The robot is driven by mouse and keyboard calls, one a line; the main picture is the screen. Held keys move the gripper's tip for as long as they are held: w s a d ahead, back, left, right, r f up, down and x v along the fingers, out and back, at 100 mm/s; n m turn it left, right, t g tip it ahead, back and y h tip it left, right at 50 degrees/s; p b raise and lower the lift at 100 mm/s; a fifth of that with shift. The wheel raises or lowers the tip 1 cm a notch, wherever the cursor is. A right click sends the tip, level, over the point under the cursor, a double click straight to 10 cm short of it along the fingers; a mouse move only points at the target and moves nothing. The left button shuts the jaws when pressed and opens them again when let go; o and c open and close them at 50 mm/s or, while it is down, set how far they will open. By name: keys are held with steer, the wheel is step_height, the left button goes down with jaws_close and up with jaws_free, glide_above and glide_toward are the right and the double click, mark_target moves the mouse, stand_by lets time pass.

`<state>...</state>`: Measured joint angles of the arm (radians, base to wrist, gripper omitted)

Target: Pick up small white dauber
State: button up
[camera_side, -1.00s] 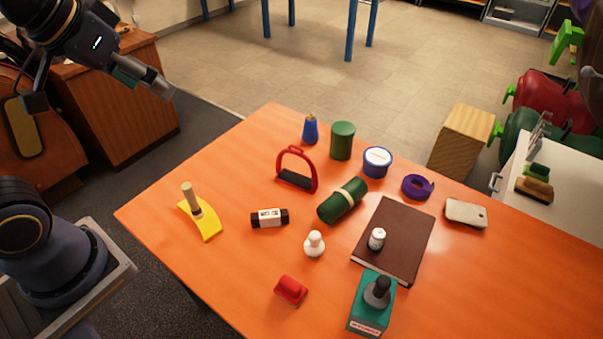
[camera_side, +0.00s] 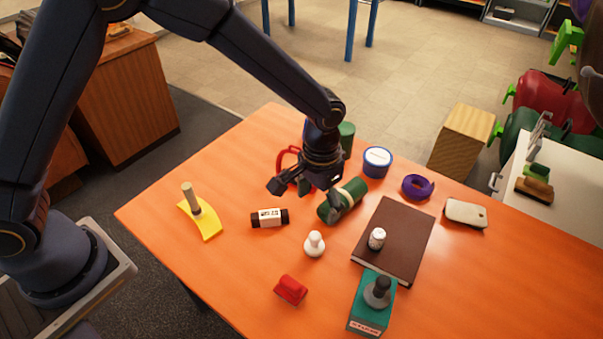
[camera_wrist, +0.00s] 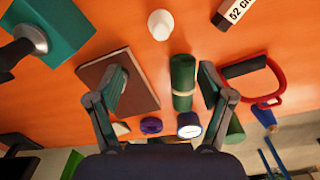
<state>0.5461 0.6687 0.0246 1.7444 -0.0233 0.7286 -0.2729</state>
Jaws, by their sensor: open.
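The small white dauber (camera_side: 314,244) stands upright on the orange table, with a rounded knob on a wider base. In the wrist view the dauber (camera_wrist: 160,24) is near the top centre, beyond my fingertips. My gripper (camera_side: 322,197) is open and empty above the table, behind the dauber in the side view and apart from it. In the wrist view my gripper (camera_wrist: 162,72) has its fingers spread on either side of the green roll (camera_wrist: 183,82), which lies below.
A teal box (camera_side: 371,305) stands at the front.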

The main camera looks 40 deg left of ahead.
mark_target(315, 235)
step_height(315, 235, down, 15)
steer(key=shift+a+f, duration=0.1)
steer(key=c, duration=1.3)
steer(key=shift+o, duration=0.2)
